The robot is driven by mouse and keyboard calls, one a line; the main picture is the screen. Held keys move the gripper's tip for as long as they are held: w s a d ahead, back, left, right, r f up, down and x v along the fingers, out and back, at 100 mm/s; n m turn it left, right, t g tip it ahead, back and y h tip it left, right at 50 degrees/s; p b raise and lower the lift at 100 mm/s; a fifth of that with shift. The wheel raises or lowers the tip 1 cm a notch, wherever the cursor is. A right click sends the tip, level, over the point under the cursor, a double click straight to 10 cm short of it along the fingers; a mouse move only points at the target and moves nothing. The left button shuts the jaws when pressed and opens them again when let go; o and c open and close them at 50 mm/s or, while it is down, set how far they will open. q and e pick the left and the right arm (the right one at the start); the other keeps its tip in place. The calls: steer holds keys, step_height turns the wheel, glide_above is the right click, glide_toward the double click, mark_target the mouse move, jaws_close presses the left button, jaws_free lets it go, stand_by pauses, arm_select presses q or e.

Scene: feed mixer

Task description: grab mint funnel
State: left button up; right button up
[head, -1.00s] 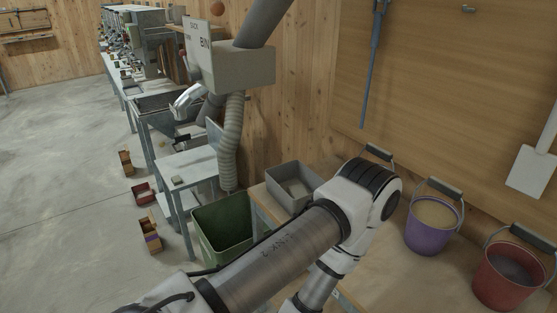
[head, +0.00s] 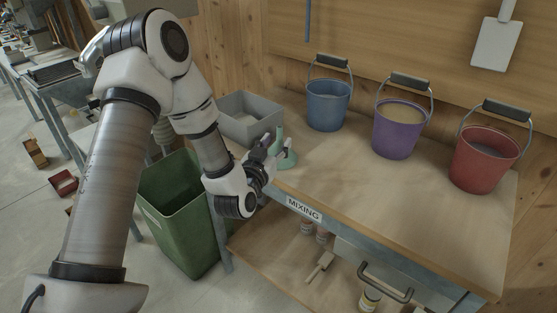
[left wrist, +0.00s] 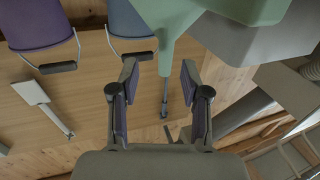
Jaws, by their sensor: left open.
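The mint funnel (head: 287,159) stands wide end down, spout up, on the mixing bench near its left front edge, beside the grey bin. My left gripper (head: 271,150) is just left of it, fingers pointing at the spout. In the left wrist view the mint funnel (left wrist: 168,22) fills the top centre, and its spout points down the picture toward the space between the open fingers of my left gripper (left wrist: 157,82). The fingers appear clear of the spout. My right gripper is not in view.
A grey bin (head: 247,104) stands behind the funnel. Blue (head: 328,108), purple (head: 397,135) and red (head: 482,163) buckets line the back and right of the bench. The bench (head: 375,185) is clear in front of them. A green bin (head: 183,215) stands on the floor at left.

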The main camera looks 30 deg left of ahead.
mark_target(278, 135)
arm_select(q)
steer(key=x, duration=0.2)
steer(key=a+x, duration=0.1)
steer(key=x, duration=0.1)
steer(key=shift+r+p, duration=0.1)
steer(key=shift+p, duration=0.3)
steer(key=shift+w, duration=0.45)
jaws_close()
steer(key=shift+r, duration=0.6)
step_height(278, 135, up, 2)
steer(key=shift+r, duration=0.1)
steer(key=s+d+b, duration=0.1)
steer(key=s+d, duration=0.3)
steer(key=d, duration=0.2)
steer(key=s+d+r+b, duration=0.1)
steer(key=s+d, duration=0.3)
steer(key=d, duration=0.3)
steer(key=shift+s+d+r, duration=0.25)
steer(key=shift+s, duration=0.15)
